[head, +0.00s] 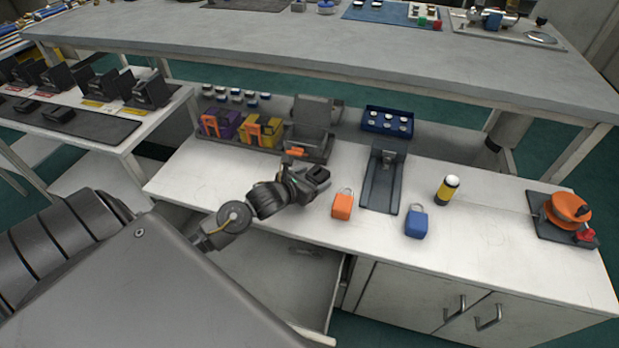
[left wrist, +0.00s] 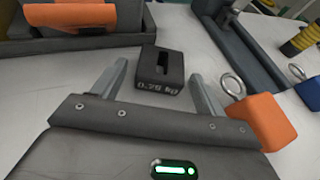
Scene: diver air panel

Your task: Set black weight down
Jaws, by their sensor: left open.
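The black weight (left wrist: 160,72) is a small slotted block marked 0.25 kg. In the left wrist view it appears to sit upright on the white counter, between and slightly beyond my fingertips, with gaps on both sides. In the head view its dark top (head: 317,173) shows at the end of my left gripper (head: 303,182), which partly hides it. My left gripper, also in the left wrist view (left wrist: 160,80), is open and holds nothing. My right gripper is not in view.
An orange weight with a ring (head: 342,205) stands close to the right of my left gripper; a blue one (head: 416,222) is further right. A dark scale-like stand (head: 383,185) is behind them. A grey box (head: 306,140) stands behind the gripper. An open drawer (head: 275,275) is below.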

